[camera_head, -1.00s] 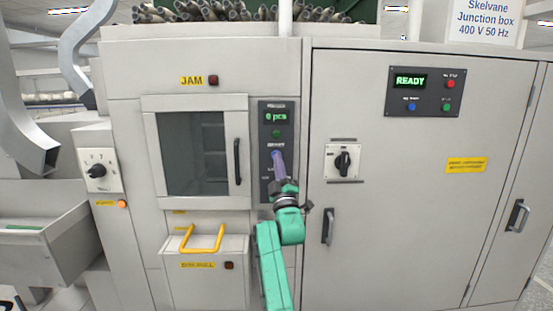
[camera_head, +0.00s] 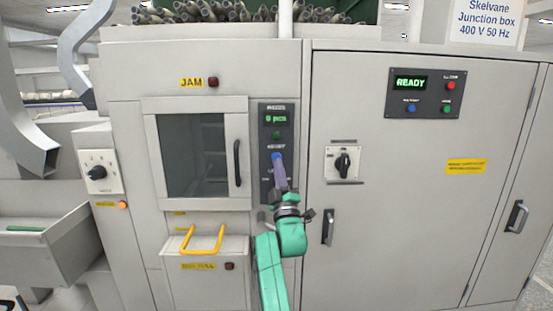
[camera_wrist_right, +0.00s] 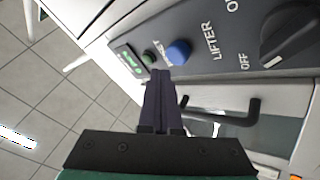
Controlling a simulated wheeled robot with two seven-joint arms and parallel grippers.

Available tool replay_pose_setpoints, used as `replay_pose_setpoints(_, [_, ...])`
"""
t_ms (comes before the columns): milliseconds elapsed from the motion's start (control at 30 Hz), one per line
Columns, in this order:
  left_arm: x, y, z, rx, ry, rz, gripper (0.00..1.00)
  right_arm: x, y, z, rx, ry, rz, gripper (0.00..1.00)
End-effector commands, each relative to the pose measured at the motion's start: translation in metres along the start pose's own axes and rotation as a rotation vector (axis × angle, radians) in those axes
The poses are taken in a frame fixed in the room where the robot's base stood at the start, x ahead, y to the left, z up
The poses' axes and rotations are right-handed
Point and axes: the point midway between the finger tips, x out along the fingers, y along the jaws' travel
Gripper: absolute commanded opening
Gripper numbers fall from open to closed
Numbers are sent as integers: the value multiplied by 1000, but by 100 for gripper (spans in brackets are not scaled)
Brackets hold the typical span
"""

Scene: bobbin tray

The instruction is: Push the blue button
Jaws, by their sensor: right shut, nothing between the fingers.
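A blue button (camera_head: 277,156) sits on the narrow dark panel beside the cabinet's window door. It shows as a round blue cap in the right wrist view (camera_wrist_right: 178,52), next to a dark green button. My right gripper (camera_head: 279,166) is shut and empty, its fingertips just below the blue button. In the right wrist view the closed fingertips (camera_wrist_right: 160,73) lie close to the button's lower left; I cannot tell whether they touch it. A second blue button (camera_head: 411,107) is on the READY panel at the upper right. My left gripper is not in view.
A black lifter knob (camera_wrist_right: 290,35) is on the same narrow panel. The window door's black handle (camera_head: 237,163) is close to its left. A rotary switch (camera_head: 343,163) and a cabinet handle (camera_head: 328,227) are to the right. A yellow-handled drawer (camera_head: 205,246) is lower left.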

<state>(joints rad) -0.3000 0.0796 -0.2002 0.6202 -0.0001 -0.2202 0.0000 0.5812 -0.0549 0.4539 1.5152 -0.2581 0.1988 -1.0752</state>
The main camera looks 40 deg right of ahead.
Motion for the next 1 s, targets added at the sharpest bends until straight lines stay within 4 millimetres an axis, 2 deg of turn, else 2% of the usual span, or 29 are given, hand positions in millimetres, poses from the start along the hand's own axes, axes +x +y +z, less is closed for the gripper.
replay_pose_setpoints(400, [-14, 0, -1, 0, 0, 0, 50, -29, 16, -16, 0, -2, -1, 0])
replay_pose_setpoints(1000, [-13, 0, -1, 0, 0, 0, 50, -29, 16, -15, 1, -1, 0, 0])
